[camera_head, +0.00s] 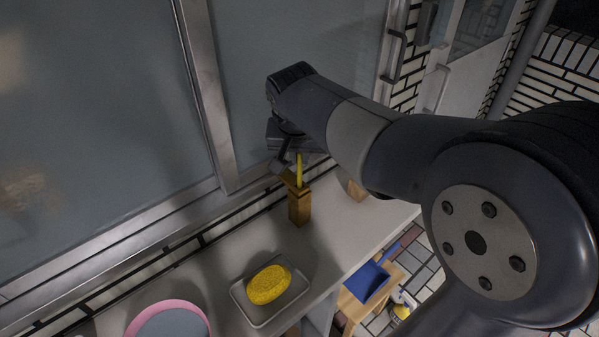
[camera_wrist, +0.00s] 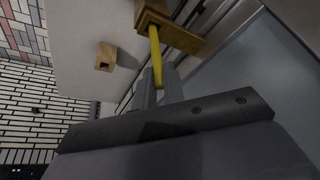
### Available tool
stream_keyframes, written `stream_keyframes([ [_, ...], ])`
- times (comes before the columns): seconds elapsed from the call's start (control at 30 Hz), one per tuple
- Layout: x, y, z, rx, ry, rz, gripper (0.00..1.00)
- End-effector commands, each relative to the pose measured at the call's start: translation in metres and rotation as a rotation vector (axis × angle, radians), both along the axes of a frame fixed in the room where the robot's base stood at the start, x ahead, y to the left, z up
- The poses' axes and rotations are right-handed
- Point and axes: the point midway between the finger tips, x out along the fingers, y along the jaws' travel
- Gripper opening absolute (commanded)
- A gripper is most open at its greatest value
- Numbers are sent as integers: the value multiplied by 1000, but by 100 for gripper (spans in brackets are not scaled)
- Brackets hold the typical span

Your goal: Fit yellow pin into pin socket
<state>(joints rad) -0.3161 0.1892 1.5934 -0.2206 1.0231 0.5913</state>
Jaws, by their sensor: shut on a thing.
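The yellow pin (camera_head: 299,168) is slim and stands roughly upright above a tall wooden block (camera_head: 300,207) on the counter. My gripper (camera_head: 289,163) is at the pin, partly hidden under my arm. In the wrist view the near end of the pin (camera_wrist: 155,50) lies between my two fingers (camera_wrist: 161,88), which are shut on it. Its far end meets or overlaps the wooden block (camera_wrist: 150,14); I cannot tell whether it sits inside. A smaller wooden block (camera_wrist: 107,57) with a dark opening stands apart; it also shows in the head view (camera_head: 356,190).
A tray (camera_head: 238,291) with a yellow sponge (camera_head: 269,284) and a pink-rimmed round thing (camera_head: 168,318) stand nearer on the counter (camera_head: 345,235). A glass panel with a metal frame (camera_head: 207,95) rises close behind the gripper. A blue dustpan-like thing (camera_head: 369,280) lies below on a wooden stool.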

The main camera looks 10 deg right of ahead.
Motion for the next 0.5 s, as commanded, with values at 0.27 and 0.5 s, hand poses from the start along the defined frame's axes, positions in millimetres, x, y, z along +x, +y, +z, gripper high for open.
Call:
stream_keyframes([
  [0.27,0,0,-32,-1,4,1,0],
  [0.5,0,0,-52,0,0,0,0],
])
